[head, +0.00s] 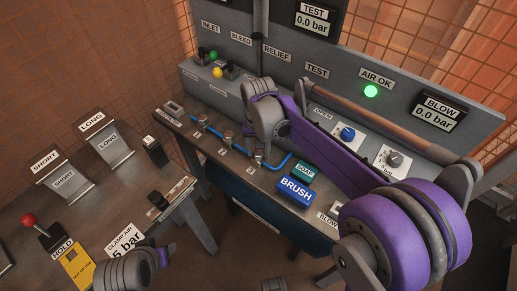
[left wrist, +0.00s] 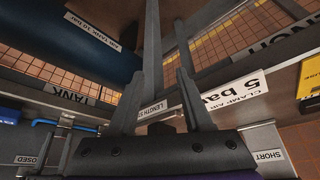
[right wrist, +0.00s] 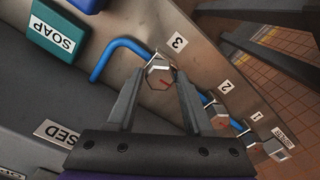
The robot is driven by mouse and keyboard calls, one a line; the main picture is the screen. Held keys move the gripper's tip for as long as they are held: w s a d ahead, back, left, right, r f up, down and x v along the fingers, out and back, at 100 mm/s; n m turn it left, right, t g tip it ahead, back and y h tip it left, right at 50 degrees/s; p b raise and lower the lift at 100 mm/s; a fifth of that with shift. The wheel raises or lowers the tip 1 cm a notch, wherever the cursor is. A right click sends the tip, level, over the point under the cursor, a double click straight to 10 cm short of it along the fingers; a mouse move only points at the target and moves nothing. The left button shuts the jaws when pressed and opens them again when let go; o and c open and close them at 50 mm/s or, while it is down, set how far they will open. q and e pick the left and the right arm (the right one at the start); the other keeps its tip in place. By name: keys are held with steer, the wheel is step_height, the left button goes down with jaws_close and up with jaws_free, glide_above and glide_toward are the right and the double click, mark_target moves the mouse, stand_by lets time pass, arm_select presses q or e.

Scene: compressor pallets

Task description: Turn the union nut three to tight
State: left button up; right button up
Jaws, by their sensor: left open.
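Union nut three (right wrist: 159,73) is a metal hex nut with a red mark on its face, on the blue pipe beside the label 3. My right gripper (right wrist: 160,80) has one finger on each side of it, close against its flats, and looks shut on it. In the head view the right gripper (head: 259,150) is over the bench and largely hides that nut. Nut two (right wrist: 218,117) and nut one (right wrist: 248,138) sit farther along the same line. My left gripper (left wrist: 159,72) is open and empty, near the clamp air label.
A soap block (head: 305,170) and a blue brush block (head: 294,191) lie right of nut three. Behind stands a panel with valves and a lit green lamp (head: 371,91). A left bench holds the short (head: 62,178) and long (head: 108,144) stands and a red-knobbed lever (head: 30,220).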

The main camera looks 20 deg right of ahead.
mark_target(259, 152)
steer(key=shift+o, duration=1.1)
steer(key=shift+r, duration=0.15)
step_height(259, 152, up, 11)
steer(key=p, duration=0.1)
steer(key=shift+f, duration=0.2)
steer(key=s+d+f+n+t+p, duration=0.1)
steer(key=s+d+f+t+p, duration=0.1)
steer(key=s, duration=0.8)
steer(key=s+d+f+n+t+p, duration=0.2)
steer(key=s+f+t+p, duration=0.1)
steer(key=s, duration=0.7)
steer(key=shift+s+d+n, duration=0.2)
steer(key=shift+d+n, duration=0.1)
steer(key=shift+d, duration=0.1)
